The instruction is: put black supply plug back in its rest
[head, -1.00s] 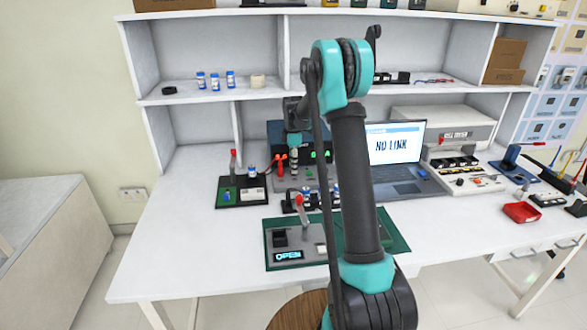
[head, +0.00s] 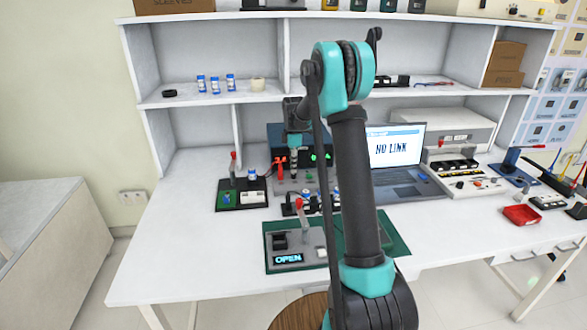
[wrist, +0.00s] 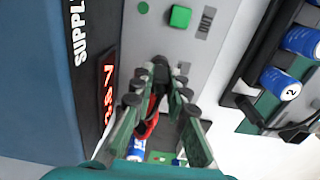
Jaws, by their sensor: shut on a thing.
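The supply is a dark blue box (head: 275,140) at the back of the bench. Its side with the SUPPLY label and a red lit display (wrist: 106,85) shows in the wrist view. My gripper (head: 295,178) is low in front of the supply, over its grey panel. In the wrist view my gripper (wrist: 158,88) is shut on a dark piece, seemingly the black supply plug (wrist: 160,70). Its lower end and its rest are hidden or too small to tell. A red lead or plug (wrist: 149,118) shows between the fingers. Red plugs (head: 280,166) stand just left of my gripper.
A green button (wrist: 180,16) and an OUT label are on the grey panel. A green board (head: 275,265) with an OPEN display lies in front. The laptop (head: 405,192) is to the right.

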